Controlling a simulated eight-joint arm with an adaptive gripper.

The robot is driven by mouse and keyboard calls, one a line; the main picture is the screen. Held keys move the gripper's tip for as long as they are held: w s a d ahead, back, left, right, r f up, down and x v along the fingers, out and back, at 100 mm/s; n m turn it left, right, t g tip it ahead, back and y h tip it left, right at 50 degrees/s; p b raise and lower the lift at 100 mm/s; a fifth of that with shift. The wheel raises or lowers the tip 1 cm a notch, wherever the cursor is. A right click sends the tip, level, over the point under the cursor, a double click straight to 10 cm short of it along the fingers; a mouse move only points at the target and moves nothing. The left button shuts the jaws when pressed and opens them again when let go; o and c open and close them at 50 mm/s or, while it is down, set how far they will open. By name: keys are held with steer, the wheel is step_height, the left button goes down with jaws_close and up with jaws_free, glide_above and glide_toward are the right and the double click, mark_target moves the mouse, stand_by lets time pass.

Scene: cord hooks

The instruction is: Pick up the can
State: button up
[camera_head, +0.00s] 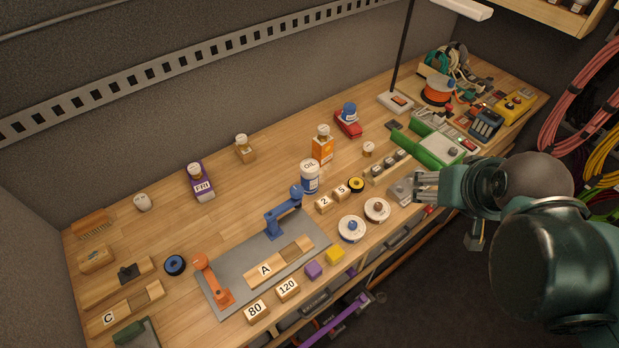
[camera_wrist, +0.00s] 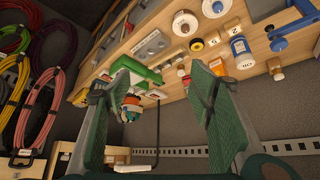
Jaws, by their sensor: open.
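The can (camera_head: 310,177), blue and white with an OIL label on its top, stands upright on the workbench (camera_head: 150,225), near the middle. It also shows in the wrist view (camera_wrist: 240,48), toward the upper right, where the picture is turned over. My gripper (camera_head: 420,187) is at the right front of the bench, to the right of the can and well apart from it. In the wrist view my gripper's fingers (camera_wrist: 160,75) are spread wide with nothing between them.
An orange bottle (camera_head: 322,145) stands just behind the can. Numbered blocks (camera_head: 324,204), a yellow-black roll (camera_head: 356,184) and white spools (camera_head: 352,229) lie in front and to the right. A blue clamp (camera_head: 284,212) is close on the left. A green device (camera_head: 436,147) sits near my gripper.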

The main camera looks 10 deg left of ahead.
steer(key=n+g, duration=0.6)
steer(key=n, duration=0.7)
glide_above(311, 165)
steer(key=s+d, duration=0.2)
steer(key=d, duration=0.6)
step_height(311, 165, down, 12)
steer(key=a+f+n, duration=0.1)
steer(key=a+f, duration=0.1)
steer(key=f, duration=0.1)
steer(key=w+a+f+n, duration=0.1)
steer(key=a+f, duration=0.2)
steer(key=w+a+f+n, duration=0.1)
steer(key=a+f, duration=0.2)
steer(key=shift+f+n+g+p, duration=0.1)
steer(key=shift+n+g+p, duration=0.2)
steer(key=shift+g+p, duration=0.1)
steer(key=shift+a+f, duration=0.3)
steer(key=shift+f, duration=0.15)
steer(key=shift+f, duration=0.1)
steer(key=shift+f, duration=1.2)
